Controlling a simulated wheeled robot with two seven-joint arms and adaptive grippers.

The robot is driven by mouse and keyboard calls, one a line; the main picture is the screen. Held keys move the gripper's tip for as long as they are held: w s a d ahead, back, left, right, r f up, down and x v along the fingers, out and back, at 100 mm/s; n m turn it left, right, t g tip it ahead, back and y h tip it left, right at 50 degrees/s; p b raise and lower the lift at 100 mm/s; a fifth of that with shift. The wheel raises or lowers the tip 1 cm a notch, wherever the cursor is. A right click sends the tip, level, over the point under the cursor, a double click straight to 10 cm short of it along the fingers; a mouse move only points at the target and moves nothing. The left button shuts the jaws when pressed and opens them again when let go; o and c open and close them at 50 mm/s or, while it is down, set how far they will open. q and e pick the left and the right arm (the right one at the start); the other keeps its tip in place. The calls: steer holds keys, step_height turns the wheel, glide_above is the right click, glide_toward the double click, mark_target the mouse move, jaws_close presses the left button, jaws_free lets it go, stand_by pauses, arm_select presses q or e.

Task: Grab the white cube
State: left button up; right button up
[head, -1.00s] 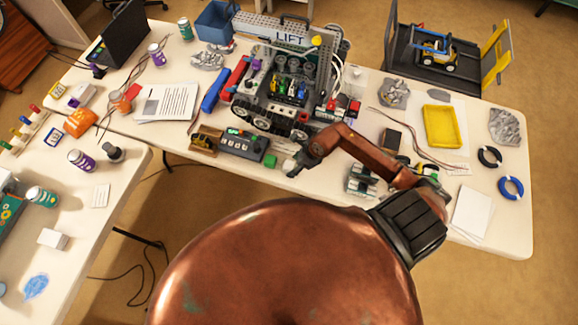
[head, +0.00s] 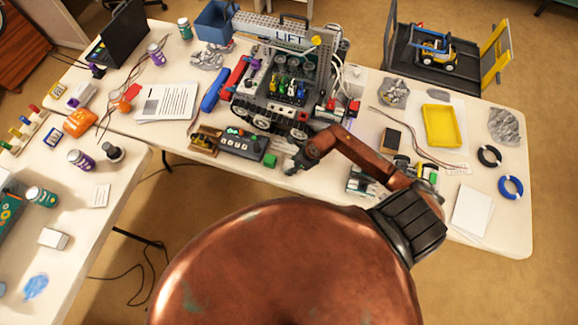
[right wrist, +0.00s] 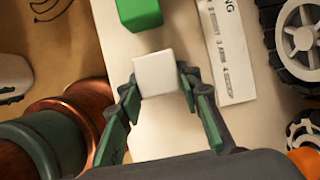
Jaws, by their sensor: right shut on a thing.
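The white cube (right wrist: 156,73) shows in the right wrist view between the fingertips of my right gripper (right wrist: 157,82). The green-padded fingers are closed on its two sides. In the head view, my right gripper (head: 291,166) is at the near edge of the main table, just left of the brown arm link and close to a green block (head: 270,160). The cube is hard to make out there, mostly hidden by the gripper. I cannot tell whether it touches the tabletop. My left gripper is not in view.
A large tracked robot (head: 283,90) stands just behind the gripper. A control box with buttons (head: 240,143) lies to its left. A yellow tray (head: 441,125) and blue ring (head: 510,187) lie at the right. A small white box (head: 53,238) sits on the left table.

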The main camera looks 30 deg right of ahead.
steer(key=shift+c, duration=0.8)
steer(key=shift+r, duration=0.15)
